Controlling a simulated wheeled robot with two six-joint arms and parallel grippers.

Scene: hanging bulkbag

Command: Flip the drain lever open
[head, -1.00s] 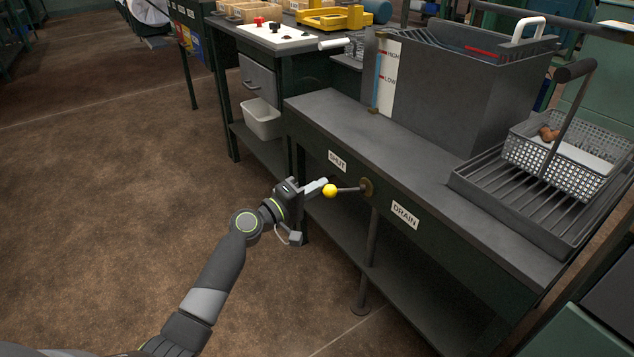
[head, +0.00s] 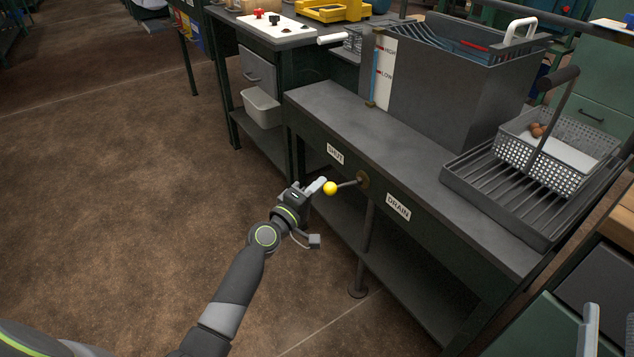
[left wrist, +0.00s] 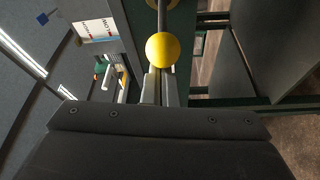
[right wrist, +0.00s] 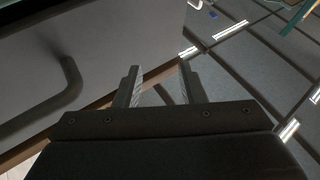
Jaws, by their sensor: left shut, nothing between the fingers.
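The drain lever is a short dark rod with a yellow ball knob (head: 330,188), coming out of a round brass pivot (head: 362,180) on the bench front. It points left, toward the SHUT label (head: 335,153). The DRAIN label (head: 398,207) is right of the pivot. My left gripper (head: 317,186) is shut and empty, its fingertips just left of the ball. In the left wrist view the ball (left wrist: 162,50) sits right at the finger ends; I cannot tell if they touch. My right gripper (right wrist: 160,88) is open and empty; in the head view its tip (head: 590,318) shows at lower right.
The grey tank (head: 450,95) with a HIGH/LOW gauge stands on the bench. A green cabinet is below right, close to my right gripper. The floor at left is clear.

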